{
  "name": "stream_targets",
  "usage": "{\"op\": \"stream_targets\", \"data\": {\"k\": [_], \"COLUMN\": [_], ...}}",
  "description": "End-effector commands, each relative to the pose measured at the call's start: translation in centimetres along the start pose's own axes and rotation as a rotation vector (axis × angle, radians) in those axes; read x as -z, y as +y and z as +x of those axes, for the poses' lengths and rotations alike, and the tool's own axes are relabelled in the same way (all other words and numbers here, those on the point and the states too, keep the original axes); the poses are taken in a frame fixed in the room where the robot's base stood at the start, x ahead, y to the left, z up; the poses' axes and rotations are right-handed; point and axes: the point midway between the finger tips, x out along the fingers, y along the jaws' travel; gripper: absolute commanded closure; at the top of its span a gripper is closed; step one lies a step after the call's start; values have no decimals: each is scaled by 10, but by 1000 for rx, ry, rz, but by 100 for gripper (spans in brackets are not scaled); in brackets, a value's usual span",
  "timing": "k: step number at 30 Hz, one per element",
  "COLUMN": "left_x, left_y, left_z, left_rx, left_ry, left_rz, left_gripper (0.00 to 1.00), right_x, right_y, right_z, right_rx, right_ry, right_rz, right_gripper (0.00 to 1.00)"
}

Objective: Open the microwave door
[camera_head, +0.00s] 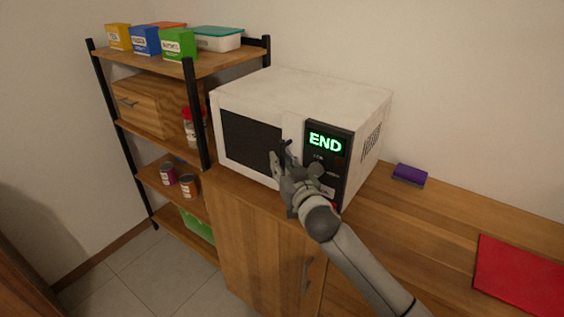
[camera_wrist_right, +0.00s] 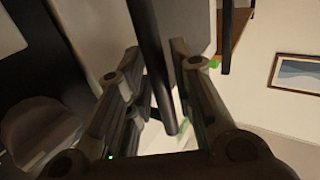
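The white microwave (camera_head: 300,88) stands on a wooden cabinet, and its door with a dark window (camera_head: 248,137) looks shut. Its black control panel (camera_head: 341,165) shows a green "END". My right gripper (camera_head: 281,152) is in front of the door's right side, beside the panel. In the right wrist view, a dark bar (camera_wrist_right: 150,40), which looks like the door handle, runs between the two fingers of this gripper (camera_wrist_right: 155,52). The fingers are apart on either side of the bar, with a small gap showing. In the head view the handle is hidden behind the gripper. My left gripper is not in view.
A shelf rack (camera_head: 205,62) with boxes, tins and a jar stands left of the microwave. A purple sponge (camera_head: 409,174) and a red mat (camera_head: 522,274) lie on the wooden counter to the right. The floor in front of the rack is clear.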

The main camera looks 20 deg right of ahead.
Motion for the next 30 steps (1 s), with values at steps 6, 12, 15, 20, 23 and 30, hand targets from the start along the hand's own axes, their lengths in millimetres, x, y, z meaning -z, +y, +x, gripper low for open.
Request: {"op": "stream_targets", "data": {"k": [6,12,15,20,23,30], "left_x": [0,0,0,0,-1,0], "left_y": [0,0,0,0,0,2], "left_z": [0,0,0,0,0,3], "left_rx": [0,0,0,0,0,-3], "left_ry": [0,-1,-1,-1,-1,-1], "left_rz": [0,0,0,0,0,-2], "left_gripper": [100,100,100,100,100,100], "right_x": [0,0,0,0,0,-2], "right_y": [0,0,0,0,0,-2], "right_z": [3,3,3,3,3,1], "right_rx": [0,0,0,0,0,-16], "right_ry": [0,-1,-1,-1,-1,-1], "right_rz": [0,0,0,0,1,5], "right_gripper": [77,88,100,100,100,100]}}
